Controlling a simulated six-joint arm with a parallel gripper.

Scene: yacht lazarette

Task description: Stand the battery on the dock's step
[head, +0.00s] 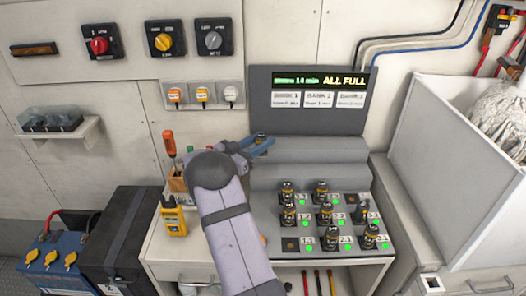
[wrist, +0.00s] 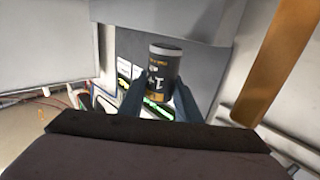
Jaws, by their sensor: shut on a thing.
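My gripper (head: 259,145) is at the upper left of the dock (head: 277,205), by the left end of its grey step (head: 315,151). It is shut on the battery (wrist: 163,68). In the wrist view the battery is a dark cylinder with a grey end and yellow and white print, between both blue fingers. In the head view only a small dark part of the battery (head: 261,137) shows above the fingers. I cannot tell whether it touches the step. Other dark batteries (head: 325,213) stand in the dock's numbered slots beside green lights; slot 1.1 (head: 290,246) looks empty.
An orange screwdriver (head: 169,143) in a holder and a yellow meter (head: 173,217) are left of my arm. A white bin (head: 440,160) rises on the right. The step's right part is clear.

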